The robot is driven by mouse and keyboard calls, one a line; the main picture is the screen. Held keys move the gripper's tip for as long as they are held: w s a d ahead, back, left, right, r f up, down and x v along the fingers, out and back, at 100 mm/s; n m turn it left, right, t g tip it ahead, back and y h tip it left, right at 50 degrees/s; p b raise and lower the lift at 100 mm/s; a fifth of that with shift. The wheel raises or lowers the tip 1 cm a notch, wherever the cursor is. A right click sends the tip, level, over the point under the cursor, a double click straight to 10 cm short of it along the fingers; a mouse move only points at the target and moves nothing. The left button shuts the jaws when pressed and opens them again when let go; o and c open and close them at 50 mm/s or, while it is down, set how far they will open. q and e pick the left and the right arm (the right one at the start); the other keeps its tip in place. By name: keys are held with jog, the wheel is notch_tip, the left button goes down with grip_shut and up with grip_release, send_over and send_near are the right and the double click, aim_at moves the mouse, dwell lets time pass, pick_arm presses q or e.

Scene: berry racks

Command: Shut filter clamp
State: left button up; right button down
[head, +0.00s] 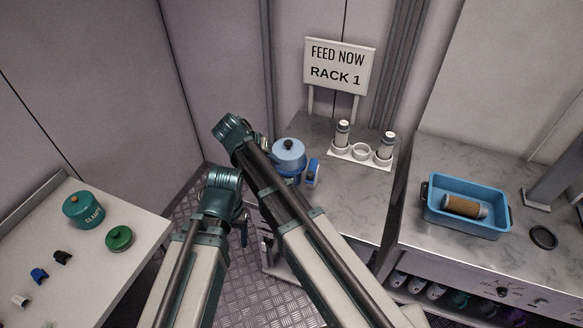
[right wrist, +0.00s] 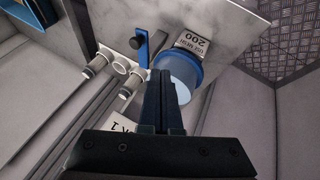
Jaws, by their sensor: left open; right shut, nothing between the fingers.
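The blue filter housing (head: 296,161) stands on the grey counter with a light blue lid and black knob. It also shows in the right wrist view (right wrist: 182,77), beside a label reading 200. A blue clamp part (head: 312,169) stands just right of the housing. In the right wrist view a blue lever (right wrist: 143,52) with a black knob shows close to the housing. My right gripper (right wrist: 163,78) is shut and empty, with its fingertips close to the housing; contact cannot be told. My left gripper (head: 240,220) is open, low and left of the counter, partly hidden by my arms.
A blue tray (head: 468,226) holding a tan filter is on the right counter. A white table (head: 142,233) with green pots is at left.

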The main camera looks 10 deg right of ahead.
jog(key=w+d+f+b, duration=0.1)
jog(key=d+f+b, duration=0.7)
jog(key=d, duration=0.1)
jog(key=shift+f, duration=0.4)
